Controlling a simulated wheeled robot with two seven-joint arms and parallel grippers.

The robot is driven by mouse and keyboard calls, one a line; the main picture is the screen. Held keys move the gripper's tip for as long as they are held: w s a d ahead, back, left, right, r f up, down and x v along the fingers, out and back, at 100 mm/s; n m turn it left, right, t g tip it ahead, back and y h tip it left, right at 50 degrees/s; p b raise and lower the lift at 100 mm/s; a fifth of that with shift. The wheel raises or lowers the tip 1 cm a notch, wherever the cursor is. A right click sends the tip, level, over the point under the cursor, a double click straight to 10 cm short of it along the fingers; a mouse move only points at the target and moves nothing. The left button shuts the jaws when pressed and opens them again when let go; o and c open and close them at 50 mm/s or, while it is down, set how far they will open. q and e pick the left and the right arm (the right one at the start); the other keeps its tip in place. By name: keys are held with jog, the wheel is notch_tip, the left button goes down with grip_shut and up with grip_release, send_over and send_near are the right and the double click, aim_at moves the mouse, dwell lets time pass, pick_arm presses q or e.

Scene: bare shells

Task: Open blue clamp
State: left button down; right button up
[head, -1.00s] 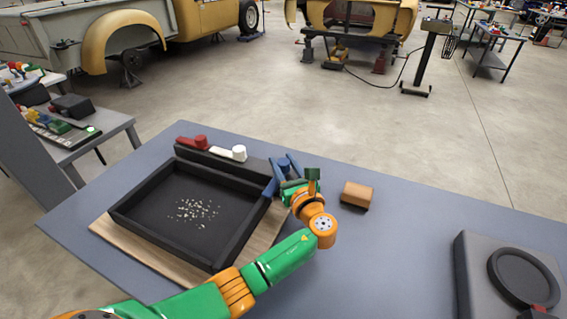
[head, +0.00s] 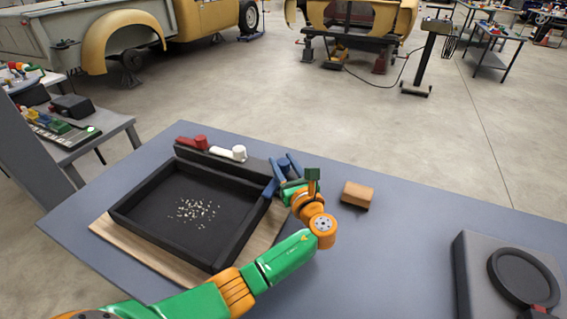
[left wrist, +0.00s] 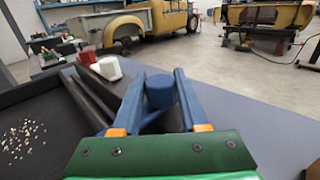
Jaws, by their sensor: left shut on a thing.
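The blue clamp (head: 283,162) is at the right end of the dark bar behind the black tray. Its round knob (left wrist: 160,90) shows between my fingers in the left wrist view. My left gripper (head: 284,167) has blue fingers and is shut on the blue clamp, one finger on each side of the knob. The fingers (left wrist: 162,80) point away over the bar in the left wrist view. The lower part of the clamp is mostly hidden by the fingers and wrist. My right gripper is in neither view.
A red clamp (head: 200,142) and a white clamp (head: 238,152) sit left along the bar. The black tray (head: 150,240) holds pale bits and stands on a wooden board. A wooden block (head: 357,194) lies right of my wrist. A grey case (head: 470,265) is far right.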

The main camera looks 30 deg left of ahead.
aim_at(282, 168)
pick_arm(q)
jog(key=shift+r+p, duration=0.2)
jog(key=shift+p, duration=0.3)
jog(key=m+t+h+p, duration=0.2)
jog(key=h+p, duration=0.1)
jog(key=p, duration=0.1)
jog(key=shift+a+m+t, duration=0.1)
jog(key=shift+m+t, duration=0.3)
jog(key=shift+m+t+h+p, duration=0.5)
jog(key=shift+m+h, duration=0.1)
jog(key=shift+h, duration=0.4)
jog(key=shift+f+m+t+h, duration=0.15)
jog(key=shift+m+t+h, duration=0.55)
jog(key=shift+h, duration=0.4)
jog(key=shift+m+h+p, duration=0.3)
jog(key=shift+c, duration=2.1)
grip_release()
jog(key=shift+v, duration=3.55)
